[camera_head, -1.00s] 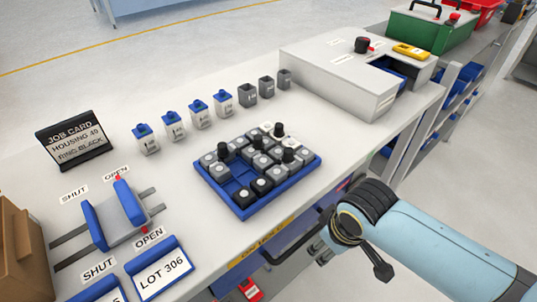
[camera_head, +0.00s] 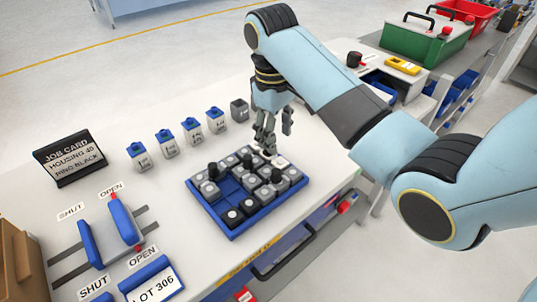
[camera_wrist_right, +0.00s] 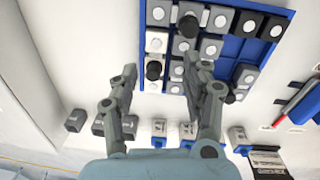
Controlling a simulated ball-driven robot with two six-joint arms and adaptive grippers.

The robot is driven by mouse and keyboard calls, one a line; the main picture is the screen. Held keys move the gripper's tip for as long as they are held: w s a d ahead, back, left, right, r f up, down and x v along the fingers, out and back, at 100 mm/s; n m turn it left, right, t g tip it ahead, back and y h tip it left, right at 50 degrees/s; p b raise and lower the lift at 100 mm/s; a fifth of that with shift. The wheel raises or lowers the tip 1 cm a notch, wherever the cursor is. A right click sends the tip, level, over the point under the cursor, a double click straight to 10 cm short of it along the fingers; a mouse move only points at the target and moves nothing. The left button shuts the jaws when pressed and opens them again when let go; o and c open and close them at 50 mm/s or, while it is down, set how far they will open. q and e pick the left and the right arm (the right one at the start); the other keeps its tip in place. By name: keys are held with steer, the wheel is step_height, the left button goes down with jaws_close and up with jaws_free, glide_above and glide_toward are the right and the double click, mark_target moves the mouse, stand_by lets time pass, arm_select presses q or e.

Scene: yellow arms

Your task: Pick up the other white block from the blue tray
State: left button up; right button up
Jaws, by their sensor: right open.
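The blue tray (camera_head: 233,231) stands on the bench with grey, black and white blocks in its cells, some carrying black knobs. A white block (camera_head: 283,163) shows at the tray's far right side, beside my fingers. In the right wrist view, white blocks (camera_wrist_right: 156,42) line the tray's left column, and a black knob (camera_wrist_right: 154,70) stands in that column. My right gripper (camera_head: 268,148) points down over the tray's far edge, open and empty; its fingers partly hide nearby blocks. In the wrist view my right gripper (camera_wrist_right: 165,78) straddles the lower left part of the tray. My left gripper is out of view.
A job card (camera_head: 70,158) and blue sliders (camera_head: 123,222) are at left. The green crate (camera_head: 425,40) is far right.

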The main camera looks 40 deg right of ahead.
mark_target(275, 161)
steer(key=w+r+g, duration=0.1)
steer(key=w+r, duration=0.3)
steer(key=w, duration=0.2)
steer(key=shift+n, duration=0.3)
steer(key=f, duration=0.4)
steer(key=shift+s+d+f, duration=0.2)
steer(key=shift+s+f, duration=0.15)
steer(key=shift+s, duration=0.05)
steer(key=f, duration=0.2)
steer(key=s+f+p, duration=0.1)
steer(key=f, duration=0.1)
steer(key=shift+d+f, duration=0.15)
steer(key=shift+f, duration=0.5)
jaws_close()
